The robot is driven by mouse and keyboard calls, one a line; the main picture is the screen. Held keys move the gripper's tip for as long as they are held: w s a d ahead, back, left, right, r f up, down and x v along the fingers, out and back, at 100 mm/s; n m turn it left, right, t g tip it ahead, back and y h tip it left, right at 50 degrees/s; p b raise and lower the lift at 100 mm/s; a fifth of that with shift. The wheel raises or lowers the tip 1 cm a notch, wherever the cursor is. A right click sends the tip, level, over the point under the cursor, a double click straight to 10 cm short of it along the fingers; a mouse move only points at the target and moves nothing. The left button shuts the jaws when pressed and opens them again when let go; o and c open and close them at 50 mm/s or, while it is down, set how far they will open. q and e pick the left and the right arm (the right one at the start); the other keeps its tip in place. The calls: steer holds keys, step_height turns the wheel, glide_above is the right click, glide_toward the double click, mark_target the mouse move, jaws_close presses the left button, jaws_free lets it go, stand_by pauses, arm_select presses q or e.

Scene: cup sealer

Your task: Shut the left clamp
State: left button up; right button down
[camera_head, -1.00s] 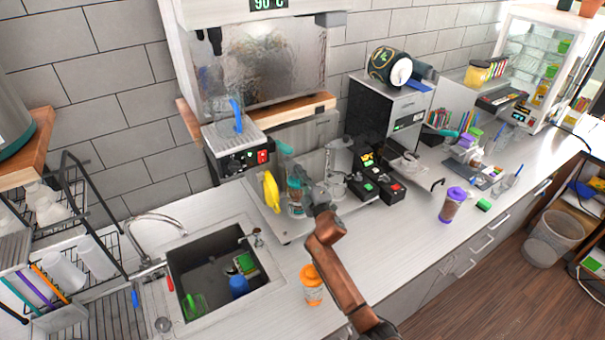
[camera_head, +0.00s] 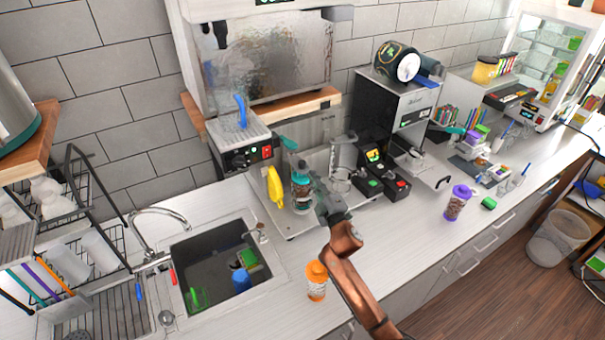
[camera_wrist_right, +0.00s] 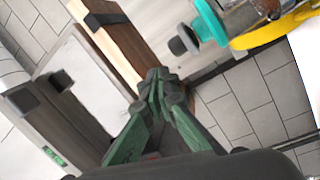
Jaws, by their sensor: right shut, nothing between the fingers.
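The cup sealer stands on a metal base plate (camera_head: 296,226) on the counter. On its left side are a teal handle (camera_head: 289,143), a jar-like cylinder with a teal top (camera_head: 301,186) and a yellow part (camera_head: 276,186). I cannot tell which part is the left clamp. In the right wrist view the shut green fingertips (camera_wrist_right: 161,80) are apart from a teal part (camera_wrist_right: 209,20) with a dark knob and a yellow part (camera_wrist_right: 272,31). My left gripper is out of view.
The sink (camera_head: 213,266) is left of the sealer. An orange bottle (camera_head: 316,281) stands near the counter's front edge. A black control box (camera_head: 384,176) and a purple-lidded cup (camera_head: 457,203) are to the right. The counter between bottle and cup is clear beyond my arm.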

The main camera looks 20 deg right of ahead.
steer(key=shift+s+d+f, duration=0.1)
steer(key=shift+s+d, duration=0.3)
steer(key=shift+s, duration=0.3)
steer(key=shift+s+d+f, duration=0.1)
steer(key=shift+s+d, duration=0.25)
steer(key=shift+s, duration=0.3)
